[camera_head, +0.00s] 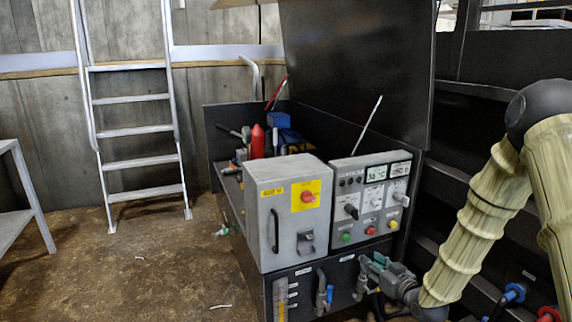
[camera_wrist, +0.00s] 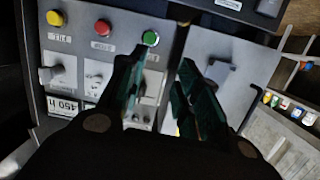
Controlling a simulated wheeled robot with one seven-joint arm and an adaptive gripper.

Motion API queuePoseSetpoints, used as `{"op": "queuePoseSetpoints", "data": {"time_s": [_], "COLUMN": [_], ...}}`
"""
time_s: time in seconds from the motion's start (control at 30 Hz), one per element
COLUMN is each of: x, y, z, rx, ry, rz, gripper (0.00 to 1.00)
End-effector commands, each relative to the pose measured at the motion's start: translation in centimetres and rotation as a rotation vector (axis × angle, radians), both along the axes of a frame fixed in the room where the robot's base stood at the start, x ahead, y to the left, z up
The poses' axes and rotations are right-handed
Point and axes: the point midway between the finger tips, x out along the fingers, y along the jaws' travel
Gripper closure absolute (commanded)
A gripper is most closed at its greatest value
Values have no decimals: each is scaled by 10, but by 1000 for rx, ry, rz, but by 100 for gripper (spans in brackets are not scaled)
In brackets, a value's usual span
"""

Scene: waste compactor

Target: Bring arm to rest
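My arm comes in from the right in the head view. My gripper (camera_head: 372,262) is low in front of the compactor's control panel (camera_head: 341,178), near the pipes and valves below it. In the wrist view my gripper (camera_wrist: 168,75) has its two dark teal fingers spread apart, with nothing between them. Behind the fingers are the panel's green button (camera_wrist: 151,39), red button (camera_wrist: 103,27) and yellow knob (camera_wrist: 55,18). I cannot tell whether a finger touches anything.
A grey box (camera_head: 290,205) with a red switch on yellow stands left of the panel. A raised black lid (camera_head: 355,65) is behind it. A blue-handled valve (camera_head: 328,295) is close by. A ladder (camera_head: 135,130) leans at the back left. The floor (camera_head: 140,260) at left is mostly clear.

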Motion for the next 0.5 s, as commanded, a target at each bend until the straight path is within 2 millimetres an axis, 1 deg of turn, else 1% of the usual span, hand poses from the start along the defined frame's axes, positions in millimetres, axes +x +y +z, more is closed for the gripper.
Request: {"op": "queuePoseSetpoints", "data": {"time_s": [0.03, 0.1, 0.17, 0.2, 0.27, 0.3, 0.37, 0.4, 0.47, 0.5], "x": [-15, -36, -57, -71, -94, -110, -136, -154, -181, -201], "y": [7, 15, 20, 24, 29, 33, 38, 41, 45, 48], "z": [-28, -61, -89, -108, -133, -149, -173, -187, -208, -221], "rx": [-5, -12, -18, -24, -32, -38, -48, -55, -66, -74], "ry": [68, 158, 236, 288, 364, 415, 493, 545, 621, 672], "rz": [-7, -26, -40, -49, -63, -71, -84, -92, -105, -114], "gripper": [67, 67, 67, 67, 67, 67, 67, 67, 67, 67]}}
